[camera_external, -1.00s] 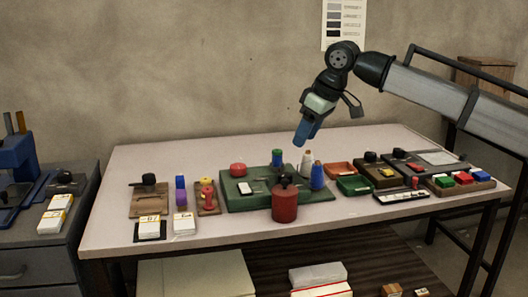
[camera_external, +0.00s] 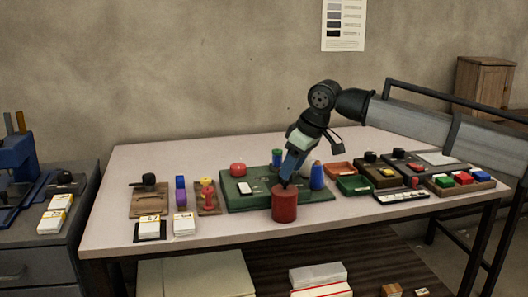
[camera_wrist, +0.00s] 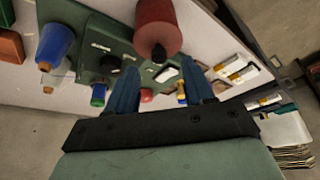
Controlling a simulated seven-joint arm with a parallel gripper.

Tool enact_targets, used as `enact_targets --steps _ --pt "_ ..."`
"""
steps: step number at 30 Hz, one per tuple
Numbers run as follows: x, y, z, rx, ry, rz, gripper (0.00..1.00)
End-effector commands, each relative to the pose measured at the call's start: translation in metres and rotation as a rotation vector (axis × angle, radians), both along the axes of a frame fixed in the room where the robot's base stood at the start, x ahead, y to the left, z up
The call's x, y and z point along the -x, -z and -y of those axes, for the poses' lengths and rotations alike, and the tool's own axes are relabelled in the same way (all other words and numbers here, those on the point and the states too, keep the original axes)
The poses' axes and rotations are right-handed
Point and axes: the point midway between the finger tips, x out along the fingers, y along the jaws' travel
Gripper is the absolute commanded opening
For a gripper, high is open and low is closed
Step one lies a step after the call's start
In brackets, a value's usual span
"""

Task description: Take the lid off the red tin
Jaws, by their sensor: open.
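The red tin (camera_external: 285,206) stands near the front edge of the table, in front of the green board. Its dark lid knob is mostly hidden behind my fingertips in the external view. In the wrist view the red tin (camera_wrist: 157,22) is at the top middle, with its dark knob (camera_wrist: 159,53) pointing toward me. My gripper (camera_external: 287,180) is tilted down, with its blue fingertips just at the top of the tin. In the wrist view my gripper (camera_wrist: 158,72) is open, its two fingers on either side below the knob, with nothing visibly held.
A green board (camera_external: 236,200) carries a red knob (camera_external: 238,169) and several spools. A blue spool (camera_external: 317,175) stands close to the right of my gripper. Trays of coloured blocks (camera_external: 464,178) lie at the right. The table's front strip (camera_external: 240,226) left of the tin is clear.

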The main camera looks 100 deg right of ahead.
Motion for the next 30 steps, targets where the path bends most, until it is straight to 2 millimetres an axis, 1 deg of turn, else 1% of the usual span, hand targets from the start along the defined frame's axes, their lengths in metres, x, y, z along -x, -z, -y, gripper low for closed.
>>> enact_targets --steps 3,7,10,16,30 --pt "-0.005 0.015 0.006 -0.001 0.000 -0.001 0.52" --pt "-0.009 0.030 0.011 -0.001 0.000 -0.001 0.52" --pt "-0.011 0.035 0.012 0.000 0.000 0.000 0.52" --pt "-0.010 0.035 0.012 0.000 0.000 0.000 0.52" --pt "-0.010 0.035 0.012 0.000 0.000 0.000 0.07"
